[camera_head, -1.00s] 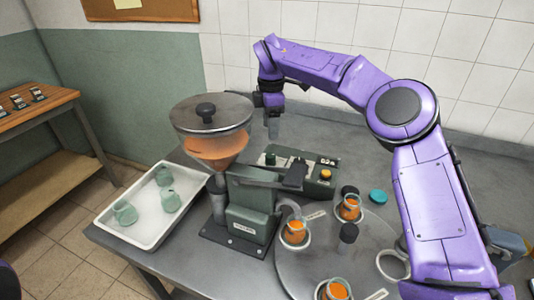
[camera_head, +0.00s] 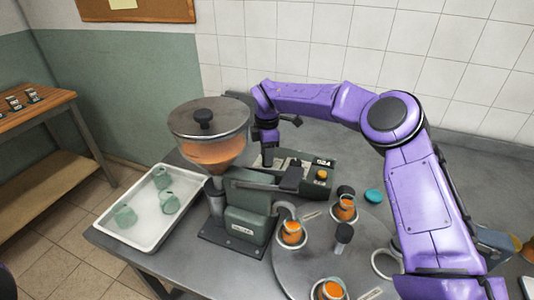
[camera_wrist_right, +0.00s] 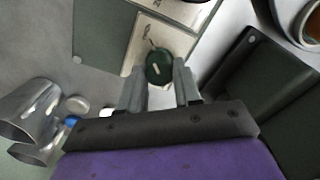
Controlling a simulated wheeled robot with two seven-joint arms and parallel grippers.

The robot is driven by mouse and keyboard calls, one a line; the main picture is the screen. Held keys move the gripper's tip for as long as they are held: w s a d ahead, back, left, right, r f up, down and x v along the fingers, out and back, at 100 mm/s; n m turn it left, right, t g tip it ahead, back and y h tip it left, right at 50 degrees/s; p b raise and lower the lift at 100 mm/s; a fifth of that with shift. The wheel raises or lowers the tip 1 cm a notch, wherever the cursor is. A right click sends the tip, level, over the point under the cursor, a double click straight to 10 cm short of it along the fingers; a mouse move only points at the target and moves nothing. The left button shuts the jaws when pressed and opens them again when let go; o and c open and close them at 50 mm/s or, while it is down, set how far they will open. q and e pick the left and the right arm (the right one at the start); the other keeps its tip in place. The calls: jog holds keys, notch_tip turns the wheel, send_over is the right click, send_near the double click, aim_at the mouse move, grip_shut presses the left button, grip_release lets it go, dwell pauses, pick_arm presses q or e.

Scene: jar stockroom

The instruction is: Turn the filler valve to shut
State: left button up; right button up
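The filler is a green machine with a clear, lidded hopper (camera_head: 212,150) of orange filling. A dark green round knob (camera_wrist_right: 159,67), which looks like the valve, sits on a pale marked plate (camera_wrist_right: 160,38) in the right wrist view. My right gripper (camera_wrist_right: 160,88) is open, with one finger on each side of the knob; whether they touch it I cannot tell. In the head view my right gripper (camera_head: 268,156) points down at the back of the filler, beside the hopper, and hides the knob. My left gripper is not in view.
A white tray (camera_head: 108,240) with several greenish jars stands left of the filler. A round grey turntable (camera_head: 300,268) with orange-filled jars is at front right. A control box (camera_head: 318,185) with an orange button sits close to my right gripper. A teal lid (camera_head: 374,196) lies on the table.

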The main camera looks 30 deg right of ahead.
jog(key=shift+n, duration=0.3)
jog(key=n, duration=0.3)
jog(key=shift+b, duration=0.4)
jog(key=n, duration=0.4)
jog(key=shift+r, duration=0.1)
jog(key=n+p, duration=0.1)
jog(key=n, duration=0.3)
jog(key=shift+r+n, duration=0.1)
jog(key=shift+n, duration=0.2)
jog(key=n+p, duration=0.1)
jog(key=n, duration=0.4)
jog(key=shift+n+p, duration=0.3)
jog(key=o, duration=1)
jog(key=shift+o, duration=0.2)
